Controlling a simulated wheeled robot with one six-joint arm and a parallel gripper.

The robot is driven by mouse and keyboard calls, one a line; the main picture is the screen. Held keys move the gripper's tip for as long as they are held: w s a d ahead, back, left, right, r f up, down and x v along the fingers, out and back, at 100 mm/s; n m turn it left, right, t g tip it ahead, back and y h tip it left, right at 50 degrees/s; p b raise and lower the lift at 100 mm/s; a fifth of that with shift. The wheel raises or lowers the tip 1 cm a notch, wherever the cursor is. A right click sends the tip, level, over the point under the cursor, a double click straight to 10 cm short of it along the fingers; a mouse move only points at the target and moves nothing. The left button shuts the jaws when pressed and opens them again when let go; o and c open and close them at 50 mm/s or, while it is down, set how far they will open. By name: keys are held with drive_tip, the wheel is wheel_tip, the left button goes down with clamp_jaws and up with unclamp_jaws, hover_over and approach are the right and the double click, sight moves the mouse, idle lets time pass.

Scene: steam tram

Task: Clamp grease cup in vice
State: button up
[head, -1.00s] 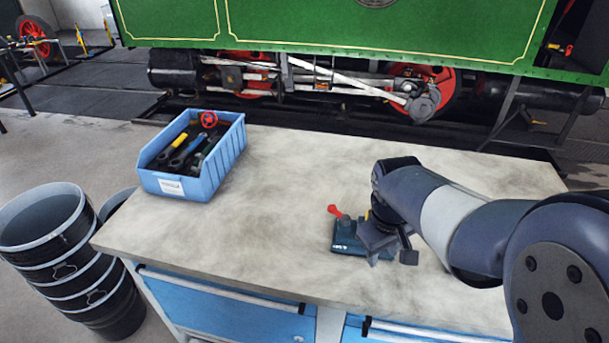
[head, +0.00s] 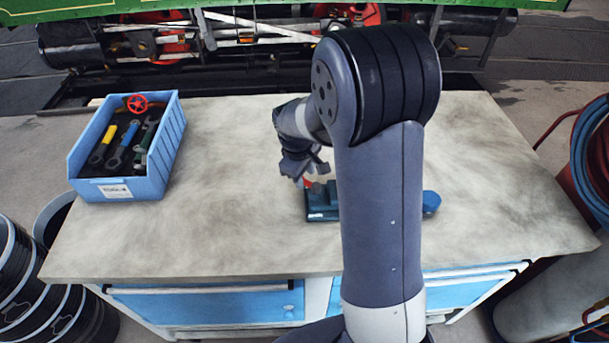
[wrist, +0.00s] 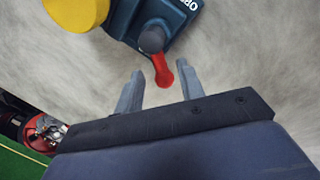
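The dark teal vice (head: 322,214) lies on the workbench, partly hidden behind my arm; its blue end (head: 431,203) shows to the right of the arm. Its red lever (wrist: 162,68) extends from a dark round knob in the wrist view. My gripper (head: 304,172) is at the vice's left end, by the lever. In the wrist view my gripper (wrist: 161,72) is open, with the lever's end appearing between the two fingers and a gap on each side. A yellow rounded thing (wrist: 76,12) at the vice is cut off by the top edge; I cannot tell whether it is the grease cup.
A blue bin (head: 124,190) with several tools and a red handwheel stands at the workbench's (head: 230,235) left. The bench surface between bin and vice is clear. Black buckets (head: 45,300) stand on the floor at left. Blue hose (head: 595,160) hangs at right.

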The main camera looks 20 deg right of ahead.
drive_tip(key=shift+w+d+f, duration=0.1)
drive_tip(key=shift+f, duration=0.75)
clamp_jaws()
